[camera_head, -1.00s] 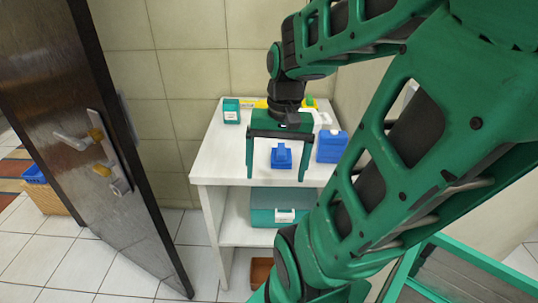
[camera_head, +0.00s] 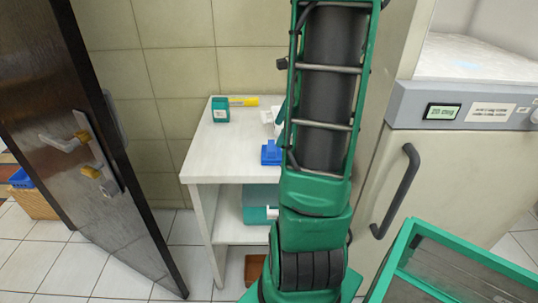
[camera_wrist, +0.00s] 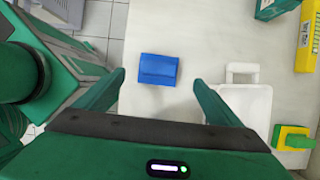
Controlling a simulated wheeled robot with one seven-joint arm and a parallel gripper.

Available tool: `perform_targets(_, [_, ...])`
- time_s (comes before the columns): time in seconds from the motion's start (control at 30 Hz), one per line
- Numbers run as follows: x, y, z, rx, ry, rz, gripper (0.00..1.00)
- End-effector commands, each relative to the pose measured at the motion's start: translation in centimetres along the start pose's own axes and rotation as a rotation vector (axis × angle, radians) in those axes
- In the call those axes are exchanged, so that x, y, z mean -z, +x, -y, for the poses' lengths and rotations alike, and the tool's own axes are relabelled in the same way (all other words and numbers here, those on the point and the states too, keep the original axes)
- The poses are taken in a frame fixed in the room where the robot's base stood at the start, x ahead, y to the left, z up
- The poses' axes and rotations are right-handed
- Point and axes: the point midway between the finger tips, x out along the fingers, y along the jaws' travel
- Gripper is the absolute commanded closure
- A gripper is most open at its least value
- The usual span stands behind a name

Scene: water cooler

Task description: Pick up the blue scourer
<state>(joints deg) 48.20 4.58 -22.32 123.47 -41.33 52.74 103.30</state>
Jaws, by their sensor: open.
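The blue scourer (camera_wrist: 158,69) looks like a small blue block with a flat rectangular top. It lies on the white table, near its front edge. In the head view, the scourer (camera_head: 270,155) shows partly behind my arm, with a raised part on top. My gripper (camera_wrist: 160,81) is open and empty above the table. In the wrist view its two fingertips point toward the scourer, one on either side of its near edge. I cannot tell the height between them. My arm hides the gripper in the head view.
A white object (camera_wrist: 243,102) lies beside the scourer. A green-and-yellow sponge (camera_wrist: 293,138), a yellow box (camera_wrist: 308,38) and a teal box (camera_head: 221,110) are also on the white table (camera_head: 205,160). A dark door (camera_head: 75,130) stands left, a white appliance (camera_head: 450,190) right.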

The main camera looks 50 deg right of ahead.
Motion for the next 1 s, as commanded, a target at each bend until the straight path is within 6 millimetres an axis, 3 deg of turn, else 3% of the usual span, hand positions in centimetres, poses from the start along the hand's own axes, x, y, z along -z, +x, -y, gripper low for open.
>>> perform_targets(0.13, [0.0,2.4,-0.1,-0.004,-0.001,0.0,0.12])
perform_targets(0.43, [0.1,4.5,-0.1,-0.002,-0.002,-0.001,0.12])
perform_targets(0.7, [0.1,8.1,-0.2,-0.002,-0.002,-0.002,0.12])
perform_targets(1.0, [0.1,9.0,-0.2,0.0,-0.002,-0.002,0.12])
